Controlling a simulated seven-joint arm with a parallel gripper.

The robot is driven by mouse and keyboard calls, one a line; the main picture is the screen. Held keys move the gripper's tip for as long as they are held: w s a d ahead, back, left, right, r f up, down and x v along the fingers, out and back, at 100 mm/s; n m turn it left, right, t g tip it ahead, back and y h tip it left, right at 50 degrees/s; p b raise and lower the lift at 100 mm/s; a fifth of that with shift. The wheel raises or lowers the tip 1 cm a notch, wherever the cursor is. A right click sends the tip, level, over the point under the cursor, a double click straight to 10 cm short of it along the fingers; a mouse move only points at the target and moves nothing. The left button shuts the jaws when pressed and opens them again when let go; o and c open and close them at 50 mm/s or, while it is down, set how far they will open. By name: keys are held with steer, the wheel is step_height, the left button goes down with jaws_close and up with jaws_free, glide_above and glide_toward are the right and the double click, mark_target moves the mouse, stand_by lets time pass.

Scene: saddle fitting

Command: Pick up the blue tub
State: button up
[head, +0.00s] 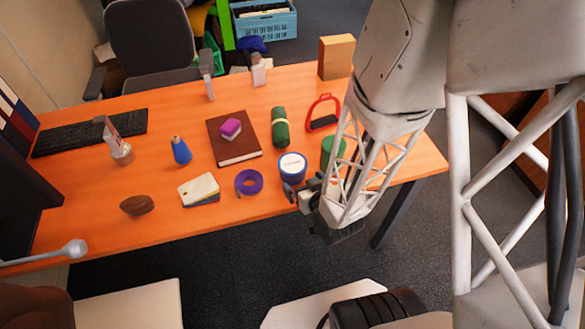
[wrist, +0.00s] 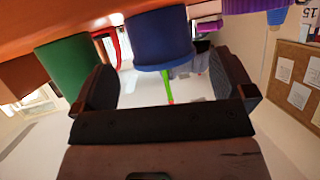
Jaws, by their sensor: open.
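The blue tub (head: 291,179) with a white labelled lid stands upright near the front edge of the orange desk. My gripper (head: 303,190) is low beside it, on its front right side, and partly hidden by my arm. In the wrist view, which looks upside down, the blue tub (wrist: 160,40) is ahead of my open gripper (wrist: 164,75), in line with the gap between the two dark fingers. There is room on both sides of it. I cannot tell whether the fingertips reach past its near side. Nothing is held.
A green tub (head: 333,150) stands close to the right; it shows beside a finger in the wrist view (wrist: 64,65). A purple tape roll (head: 249,182) lies to the left. A red stirrup (head: 323,114), green roll (head: 280,128) and brown book (head: 234,150) lie behind.

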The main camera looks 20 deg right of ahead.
mark_target(299, 176)
steer(key=shift+x, duration=0.8)
steer(key=shift+x, duration=2.6)
steer(key=shift+r, duration=0.1)
steer(key=c, duration=0.8)
steer(key=shift+r, duration=0.2)
